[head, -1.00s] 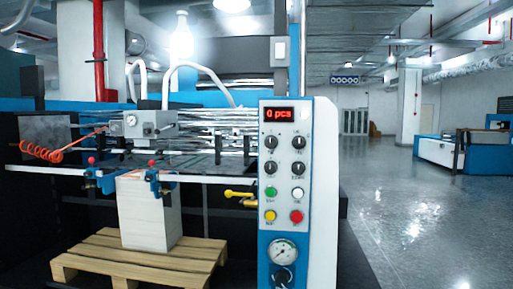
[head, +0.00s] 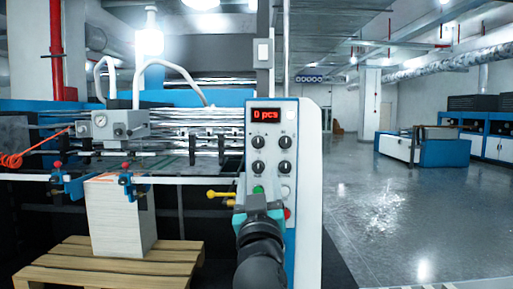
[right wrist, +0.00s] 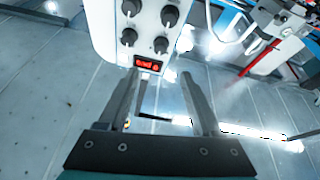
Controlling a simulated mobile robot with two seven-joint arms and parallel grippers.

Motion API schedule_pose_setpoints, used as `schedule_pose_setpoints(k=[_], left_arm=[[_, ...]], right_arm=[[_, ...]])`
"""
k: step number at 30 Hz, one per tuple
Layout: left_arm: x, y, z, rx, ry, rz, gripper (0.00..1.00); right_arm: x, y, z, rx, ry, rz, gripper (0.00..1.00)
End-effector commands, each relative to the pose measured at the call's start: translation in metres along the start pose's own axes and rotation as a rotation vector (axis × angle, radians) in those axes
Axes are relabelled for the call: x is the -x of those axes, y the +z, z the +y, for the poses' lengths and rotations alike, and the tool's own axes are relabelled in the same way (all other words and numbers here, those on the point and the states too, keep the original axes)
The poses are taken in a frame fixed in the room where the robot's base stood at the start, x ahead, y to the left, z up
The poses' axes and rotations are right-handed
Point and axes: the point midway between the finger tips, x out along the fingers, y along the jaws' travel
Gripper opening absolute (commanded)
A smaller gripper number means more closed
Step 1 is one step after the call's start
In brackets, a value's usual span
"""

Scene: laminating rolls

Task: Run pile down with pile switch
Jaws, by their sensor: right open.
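The control panel (head: 271,122) stands upright with a red display (head: 266,115) reading "0 pcs". Below it are black rotary knobs in two rows, including the lower right knob (head: 285,168); their labels are too small to read, so I cannot tell which is the pile switch. The white paper pile (head: 122,222) stands on a wooden pallet (head: 60,277) at left. My right gripper (head: 262,200) is in front of the panel, below the knobs, covering some buttons. In the right wrist view its open, empty fingers (right wrist: 159,76) point toward the panel's display and knobs (right wrist: 160,45). My left gripper is not in view.
A yellow lever (head: 221,195) sticks out left of the panel. The feeder unit (head: 112,125) with hoses and blue-red clamps sits above the pile. Open floor (head: 400,215) lies to the right, with a blue-white machine (head: 440,150) further back.

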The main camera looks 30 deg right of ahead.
Motion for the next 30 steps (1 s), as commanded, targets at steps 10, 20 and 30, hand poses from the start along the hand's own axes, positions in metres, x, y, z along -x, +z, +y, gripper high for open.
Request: schedule_pose_setpoints(k=[10,20,30], left_arm=[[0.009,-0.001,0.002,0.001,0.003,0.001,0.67],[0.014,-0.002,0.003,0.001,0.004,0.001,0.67],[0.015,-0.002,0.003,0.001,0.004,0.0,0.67]], right_arm=[[-0.063,-0.001,0.0,0.003,0.0,0.0,0.66],[-0.112,0.0,0.0,0.002,-0.001,-0.001,0.66],[-0.131,0.001,-0.001,0.001,-0.002,-0.002,0.66]])
